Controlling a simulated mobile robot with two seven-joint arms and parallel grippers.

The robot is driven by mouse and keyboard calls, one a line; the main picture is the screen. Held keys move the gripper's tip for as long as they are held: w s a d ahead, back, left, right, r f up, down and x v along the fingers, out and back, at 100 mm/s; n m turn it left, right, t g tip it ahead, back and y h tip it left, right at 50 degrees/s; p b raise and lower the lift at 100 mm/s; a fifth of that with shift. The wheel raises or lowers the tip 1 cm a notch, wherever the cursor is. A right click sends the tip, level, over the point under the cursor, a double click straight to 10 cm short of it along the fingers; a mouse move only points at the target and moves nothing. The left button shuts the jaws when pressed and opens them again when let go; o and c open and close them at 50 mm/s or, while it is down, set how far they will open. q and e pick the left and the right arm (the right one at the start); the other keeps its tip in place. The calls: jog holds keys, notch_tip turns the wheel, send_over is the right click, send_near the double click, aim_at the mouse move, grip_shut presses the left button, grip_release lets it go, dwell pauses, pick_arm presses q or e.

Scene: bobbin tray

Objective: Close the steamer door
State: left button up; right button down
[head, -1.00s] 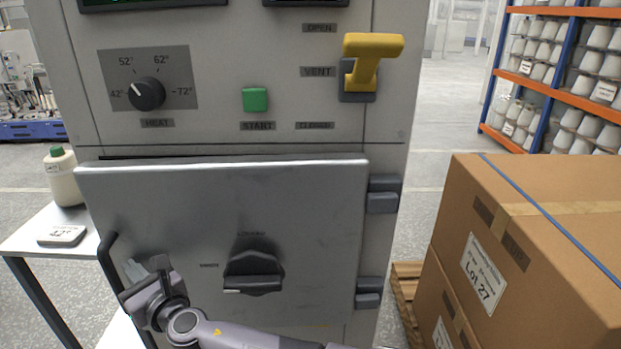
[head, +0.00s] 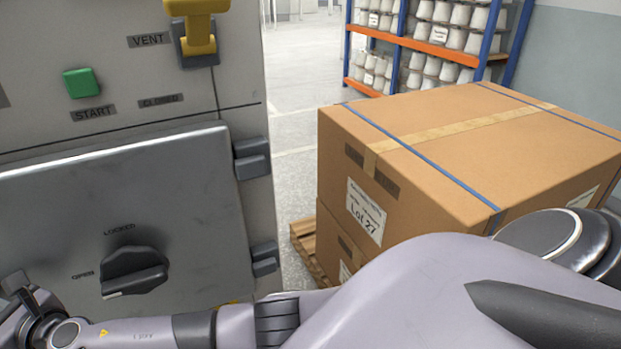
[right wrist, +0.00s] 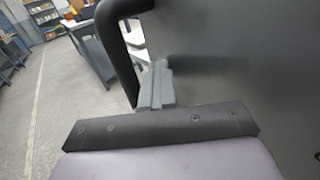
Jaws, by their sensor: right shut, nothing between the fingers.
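The grey steamer door (head: 190,200) fills the lower left of the head view, hinged on its right side. A dark gap runs along its top edge, so it looks slightly ajar. Its black knob (head: 134,271) has its white mark toward the OPEN label. My right gripper (head: 18,290) is at the left picture edge, in front of the door's lower left part. In the right wrist view its fingers (right wrist: 157,85) are together and empty, between the black door handle (right wrist: 117,45) and the door face. I cannot tell whether they touch. My left gripper is out of view.
A yellow lever (head: 199,35) sits beside the VENT label, and a green START button (head: 82,83) is on the panel. Stacked cardboard boxes (head: 420,150) on a wooden pallet (head: 305,250) stand to the right. Floor shows between steamer and boxes.

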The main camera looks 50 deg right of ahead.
jog(key=shift+w+d+r, duration=0.3)
jog(key=shift+d, duration=0.2)
jog(key=s+d+f+n+g+h+p, duration=0.1)
jog(key=s+d+f+n+g, duration=0.1)
jog(key=s+d+f+n, duration=0.4)
jog(key=s+d+f+n+g+h+p, duration=0.1)
jog(key=s+d+f+n+g+h, duration=0.1)
jog(key=s+d+f+n, duration=0.5)
jog(key=s+d+f+n+g+h+p, duration=0.1)
jog(key=s+d+f+n, duration=0.5)
jog(key=s+d+n, duration=0.7)
jog(key=s+n+g+h, duration=0.1)
jog(key=s+n, duration=0.6)
jog(key=s, duration=0.1)
jog(key=shift+f+p, duration=0.2)
jog(key=shift+p, duration=0.2)
jog(key=shift+s, duration=0.1)
